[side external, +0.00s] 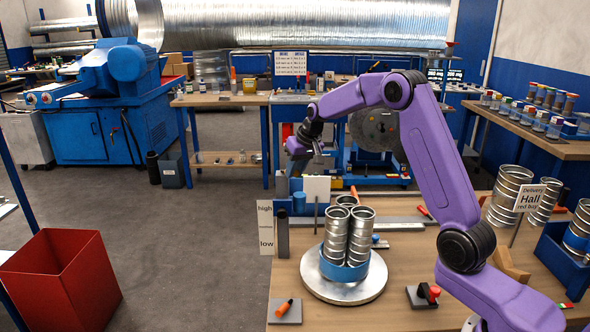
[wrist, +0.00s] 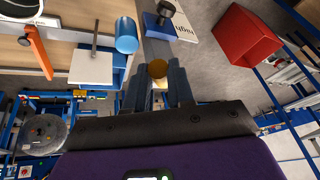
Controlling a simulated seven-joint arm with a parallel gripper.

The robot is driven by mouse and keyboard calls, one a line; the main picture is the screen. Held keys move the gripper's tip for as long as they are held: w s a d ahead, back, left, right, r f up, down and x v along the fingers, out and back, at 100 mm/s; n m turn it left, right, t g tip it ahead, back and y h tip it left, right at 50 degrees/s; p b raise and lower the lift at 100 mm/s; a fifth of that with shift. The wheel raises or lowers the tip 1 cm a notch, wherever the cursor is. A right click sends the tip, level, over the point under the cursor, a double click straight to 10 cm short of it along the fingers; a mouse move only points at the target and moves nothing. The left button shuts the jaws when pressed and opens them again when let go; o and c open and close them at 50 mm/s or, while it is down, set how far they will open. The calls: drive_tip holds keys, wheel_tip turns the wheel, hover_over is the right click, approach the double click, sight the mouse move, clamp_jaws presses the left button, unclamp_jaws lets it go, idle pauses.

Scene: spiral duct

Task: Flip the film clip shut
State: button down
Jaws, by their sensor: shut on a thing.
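My gripper (side external: 303,150) is raised above the back left of the bench in the side view. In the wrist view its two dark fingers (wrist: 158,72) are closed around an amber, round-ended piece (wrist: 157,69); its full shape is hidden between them. No part is plainly recognisable as the film clip. An orange bar (wrist: 38,52) on a dark base lies near the wrist view's top left; whether it is the clip I cannot tell. The orange bar also shows in the side view (side external: 354,193), behind the ducts, apart from my gripper.
Banded metal ducts (side external: 360,235) stand on a round turntable (side external: 312,268). A red bin (side external: 62,280) is on the floor. Bench front has a red button (side external: 434,291).

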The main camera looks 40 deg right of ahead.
drive_tip(key=shift+s+f, duration=0.1)
drive_tip(key=shift+f, duration=0.1)
drive_tip(key=c, duration=1)
unclamp_jaws()
drive_tip(key=shift+o, duration=0.2)
drive_tip(key=shift+r, duration=0.2)
drive_tip(key=shift+r, duration=0.3)
drive_tip(key=v, duration=1.6)
drive_tip(key=shift+d+r, duration=0.15)
drive_tip(key=shift+r, duration=0.15)
drive_tip(key=shift+s, duration=0.15)
